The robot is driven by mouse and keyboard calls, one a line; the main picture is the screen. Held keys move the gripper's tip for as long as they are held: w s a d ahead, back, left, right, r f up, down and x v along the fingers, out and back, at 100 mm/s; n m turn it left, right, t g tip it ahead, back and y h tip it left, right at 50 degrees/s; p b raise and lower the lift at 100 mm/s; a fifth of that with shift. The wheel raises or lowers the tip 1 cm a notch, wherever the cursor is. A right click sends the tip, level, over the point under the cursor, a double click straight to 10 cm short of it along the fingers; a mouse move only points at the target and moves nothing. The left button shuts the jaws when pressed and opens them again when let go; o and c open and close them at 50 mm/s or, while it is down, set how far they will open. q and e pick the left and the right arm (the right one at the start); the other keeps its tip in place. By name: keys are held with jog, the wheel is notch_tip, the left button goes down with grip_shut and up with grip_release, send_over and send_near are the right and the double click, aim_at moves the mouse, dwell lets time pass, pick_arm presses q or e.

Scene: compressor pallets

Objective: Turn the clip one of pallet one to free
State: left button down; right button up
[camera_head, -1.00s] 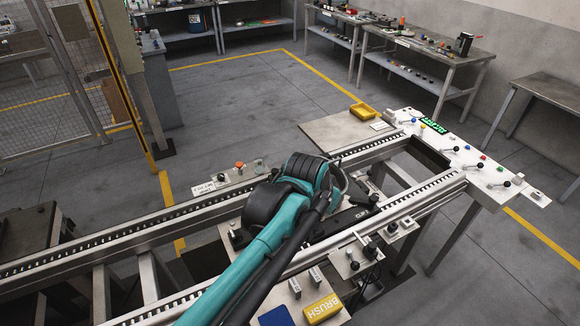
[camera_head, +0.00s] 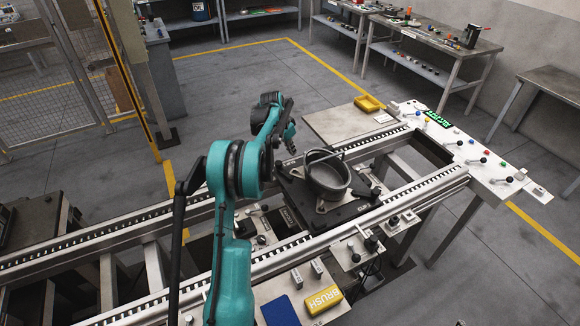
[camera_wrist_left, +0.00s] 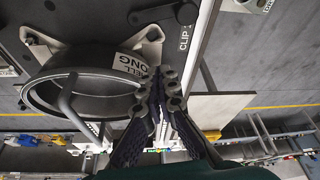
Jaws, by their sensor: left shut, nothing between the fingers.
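The pallet (camera_head: 350,210) is a dark plate on the conveyor. It carries an open round grey shell (camera_head: 327,180) with light metal feet at its base. My left gripper (camera_head: 287,140) is shut and empty, above the pallet's far left side. Its fingers (camera_wrist_left: 170,92) also show near the shell. My right gripper is out of view.
The conveyor rails (camera_head: 395,215) run on both sides of the pallet. A panel with several levers (camera_head: 470,150) stands at the right end.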

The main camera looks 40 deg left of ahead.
aim_at(289, 173)
pick_arm(q)
jog(key=b+x, duration=0.3)
jog(key=x, duration=0.7)
jog(key=shift+f, duration=0.25)
jog(key=s, duration=0.3)
jog(key=shift+s+a+r+b, duration=0.2)
jog(key=shift+a+b, duration=0.15)
jog(key=shift+a, duration=0.05)
jog(key=shift+s, duration=0.25)
jog(key=shift+s, duration=0.8)
